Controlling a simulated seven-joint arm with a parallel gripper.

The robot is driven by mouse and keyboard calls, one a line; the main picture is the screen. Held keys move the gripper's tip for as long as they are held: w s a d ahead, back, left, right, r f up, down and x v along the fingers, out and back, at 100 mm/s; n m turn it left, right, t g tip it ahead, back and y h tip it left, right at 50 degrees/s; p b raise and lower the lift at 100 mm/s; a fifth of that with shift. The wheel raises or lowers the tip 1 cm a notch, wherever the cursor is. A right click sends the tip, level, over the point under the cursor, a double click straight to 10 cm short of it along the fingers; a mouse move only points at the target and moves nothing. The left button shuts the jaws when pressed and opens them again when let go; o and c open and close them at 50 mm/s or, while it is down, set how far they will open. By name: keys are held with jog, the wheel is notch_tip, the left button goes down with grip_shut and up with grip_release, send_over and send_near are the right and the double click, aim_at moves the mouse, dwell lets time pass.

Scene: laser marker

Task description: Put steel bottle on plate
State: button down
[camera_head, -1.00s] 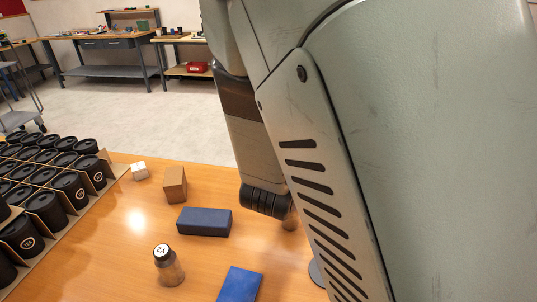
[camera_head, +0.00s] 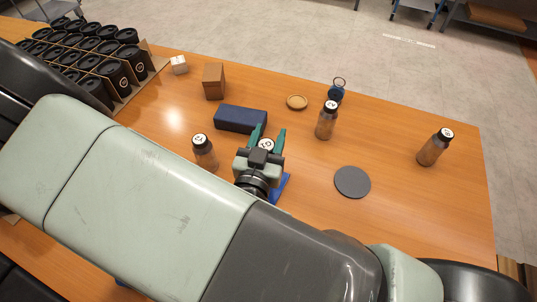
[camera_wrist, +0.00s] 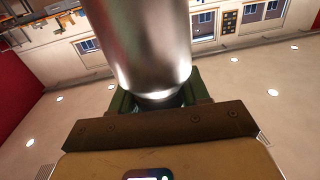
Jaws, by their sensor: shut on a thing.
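My gripper (camera_head: 269,132) is over the middle of the table, its green fingers shut on a steel bottle (camera_wrist: 140,45). The wrist view shows the bottle's shiny metal body between the fingers. In the head view only its round, labelled top (camera_head: 266,145) shows clearly; my gripper hides the rest. A flat dark grey disc (camera_head: 352,182), which looks like the plate, lies bare on the table to the right of my gripper. The held bottle is apart from it. Its height above the table is hard to tell.
Similar dark-capped bottles stand left of my gripper (camera_head: 204,152), behind the disc (camera_head: 326,120) and at right (camera_head: 434,148). A navy block (camera_head: 240,119) is just behind my gripper; a blue item (camera_head: 282,184) is partly hidden below it. A wooden coaster (camera_head: 297,102) lies farther back.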

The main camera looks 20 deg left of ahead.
jog(key=shift+f, duration=2.65)
jog(key=c, duration=0.5)
grip_release()
jog(key=shift+c, duration=0.2)
jog(key=shift+s, duration=0.1)
jog(key=s+d, duration=0.1)
jog(key=s, duration=1)
jog(key=shift+s+d, duration=0.15)
jog(key=shift+s, duration=0.2)
